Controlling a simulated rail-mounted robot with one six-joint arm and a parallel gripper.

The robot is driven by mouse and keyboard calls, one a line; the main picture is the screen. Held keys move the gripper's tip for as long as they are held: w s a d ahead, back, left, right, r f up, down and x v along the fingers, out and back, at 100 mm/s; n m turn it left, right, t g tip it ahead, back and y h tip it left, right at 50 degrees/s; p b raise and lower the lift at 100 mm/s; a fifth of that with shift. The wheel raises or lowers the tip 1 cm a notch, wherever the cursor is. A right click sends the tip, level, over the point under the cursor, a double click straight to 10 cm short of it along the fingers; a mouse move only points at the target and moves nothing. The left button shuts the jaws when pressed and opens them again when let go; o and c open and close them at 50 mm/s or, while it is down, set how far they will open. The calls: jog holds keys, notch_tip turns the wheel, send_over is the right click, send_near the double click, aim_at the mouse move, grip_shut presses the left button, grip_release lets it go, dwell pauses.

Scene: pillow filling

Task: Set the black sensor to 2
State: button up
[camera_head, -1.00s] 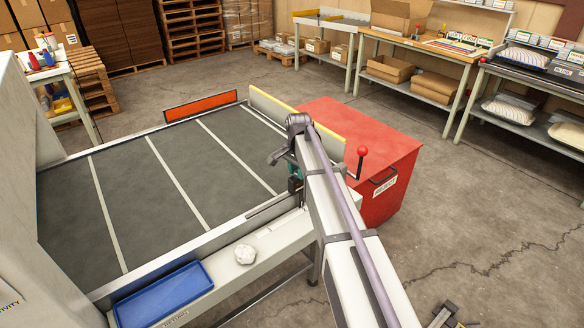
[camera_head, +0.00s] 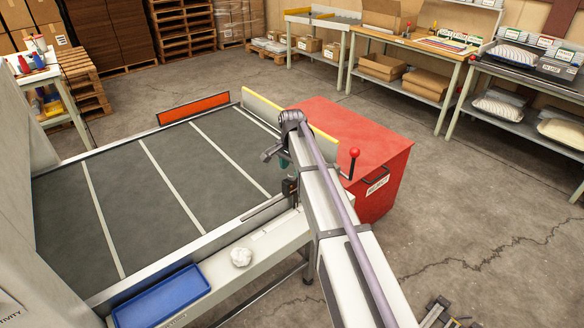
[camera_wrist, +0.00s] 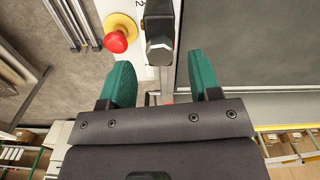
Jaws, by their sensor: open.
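The black sensor (camera_wrist: 159,28) is a dark block with a pale faceted face, at the top middle of the wrist view. It sits on a white rail strip with a printed 2 (camera_wrist: 141,3) showing at its upper left. My gripper (camera_wrist: 160,62) is open, with one green finger on each side of the sensor's near end and gaps visible between. In the head view my gripper (camera_head: 284,160) is mostly hidden behind my arm, over the conveyor's near rail. A small dark block (camera_head: 290,187) below it looks like the sensor.
A red button on a yellow base (camera_wrist: 118,35) is close left of the sensor. The grey conveyor belt (camera_head: 160,195) lies beyond the rail.

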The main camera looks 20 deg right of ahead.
notch_tip(320, 180, up, 8)
jog(key=p, duration=0.6)
jog(key=shift+r, duration=0.1)
